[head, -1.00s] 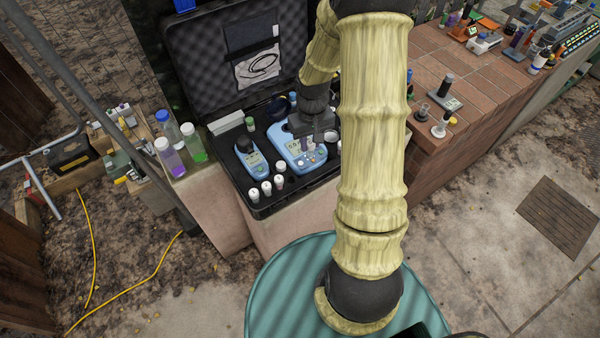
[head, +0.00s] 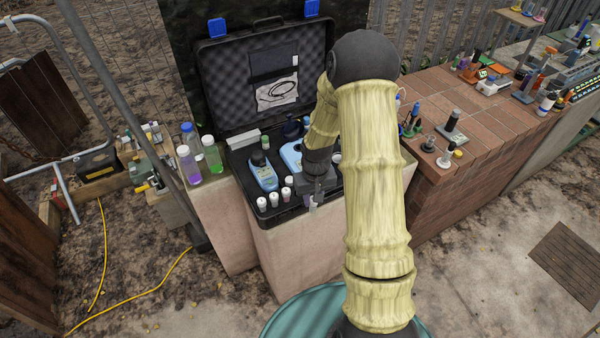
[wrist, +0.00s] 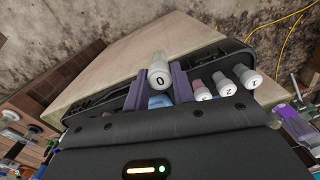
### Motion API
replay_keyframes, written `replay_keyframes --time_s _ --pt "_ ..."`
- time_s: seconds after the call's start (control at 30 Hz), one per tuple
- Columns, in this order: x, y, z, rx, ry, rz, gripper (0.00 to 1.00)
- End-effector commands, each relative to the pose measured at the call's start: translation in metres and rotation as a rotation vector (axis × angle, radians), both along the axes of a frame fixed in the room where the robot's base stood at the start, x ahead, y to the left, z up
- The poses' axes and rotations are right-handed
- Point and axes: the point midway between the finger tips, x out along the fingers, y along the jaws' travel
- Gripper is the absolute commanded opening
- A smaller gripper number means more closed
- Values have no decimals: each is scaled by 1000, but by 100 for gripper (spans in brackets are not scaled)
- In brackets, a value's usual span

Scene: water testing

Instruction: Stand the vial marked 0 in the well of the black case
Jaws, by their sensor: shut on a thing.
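The vial marked 0 (wrist: 158,77) has a white cap and is held between the two fingers of my gripper (wrist: 160,92) in the wrist view. In the head view my gripper (head: 315,202) is over the front edge of the open black case (head: 292,212), with its fingers pointing down. The vial is hard to make out there. Several other white-capped vials stand along the case's front left; one marked 2 (wrist: 202,94) shows beside my fingers. The empty well cannot be made out behind my gripper and arm.
A blue handheld meter (head: 263,174) and a larger blue meter (head: 291,155) lie in the case. Bottles with purple (head: 189,166) and green (head: 212,155) liquid stand on the ledge to the left. A brick counter (head: 430,95) with instruments is at right.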

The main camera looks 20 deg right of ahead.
Motion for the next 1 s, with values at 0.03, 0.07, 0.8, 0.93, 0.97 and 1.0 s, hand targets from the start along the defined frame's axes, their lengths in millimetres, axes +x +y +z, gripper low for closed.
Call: replay_keyframes --time_s 0.03,0.07,0.8,0.93,0.97,1.0 --pt "1 5 -9 0 4 3 9" --pt "2 8 -13 1 4 3 9" --pt "9 52 -88 -11 0 4 9" --pt "9 52 -88 -11 0 5 9" --pt "8 52 -88 -11 0 5 9" --pt "8 52 -88 -11 0 5 9"
